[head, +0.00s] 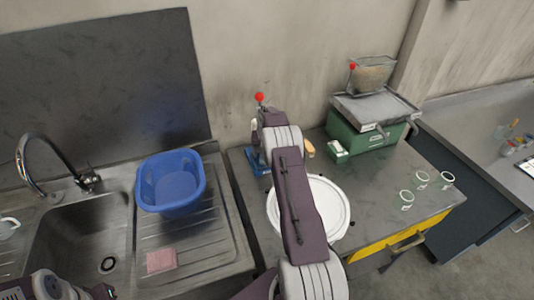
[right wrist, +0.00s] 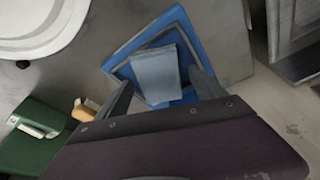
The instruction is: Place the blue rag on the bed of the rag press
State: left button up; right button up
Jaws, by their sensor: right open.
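The rag press (head: 258,160) stands at the back left of the grey worktop, a blue base with a red-knobbed lever (head: 259,97). My right arm hides much of it in the head view. In the right wrist view its blue square bed (right wrist: 193,38) lies under my right gripper (right wrist: 165,90). The gripper is open. A flat pale blue-grey piece, apparently the folded blue rag (right wrist: 157,70), lies between its fingers over the bed. I cannot tell whether the fingers touch it. Only part of my left arm shows at the bottom left of the head view.
A white round lid (head: 330,205) and a green machine with a hopper (head: 365,140) share the worktop. Several small cups stand at its right. A blue tub (head: 170,183) and a pink rag (head: 161,260) are on the drainboard beside the sink (head: 80,240).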

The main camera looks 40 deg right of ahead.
jog(key=shift+r, duration=0.55)
jog(key=b+v, duration=0.1)
jog(key=v, duration=1)
jog(key=shift+r, duration=0.15)
jog(key=shift+s+a, duration=0.1)
jog(key=s+a+n+y, duration=0.1)
jog(key=s+a+n, duration=0.15)
jog(key=a, duration=0.35)
jog(key=s+a+f+n, duration=0.1)
jog(key=s+a, duration=0.3)
jog(key=a, duration=0.3)
jog(key=s+a+n+y, duration=0.1)
jog(key=s+a, duration=0.2)
jog(key=a, duration=0.3)
jog(key=s+a+f+n, duration=0.1)
jog(key=s+a, duration=0.3)
jog(key=s, duration=0.4)
jog(key=s+a+f+n+g, duration=0.1)
jog(key=s+a+f+n, duration=0.1)
jog(key=s+a, duration=0.2)
jog(key=s, duration=0.3)
jog(key=shift+s+a+f, duration=0.25)
jog(key=shift+s+f, duration=0.1)
jog(key=shift+s, duration=0.05)
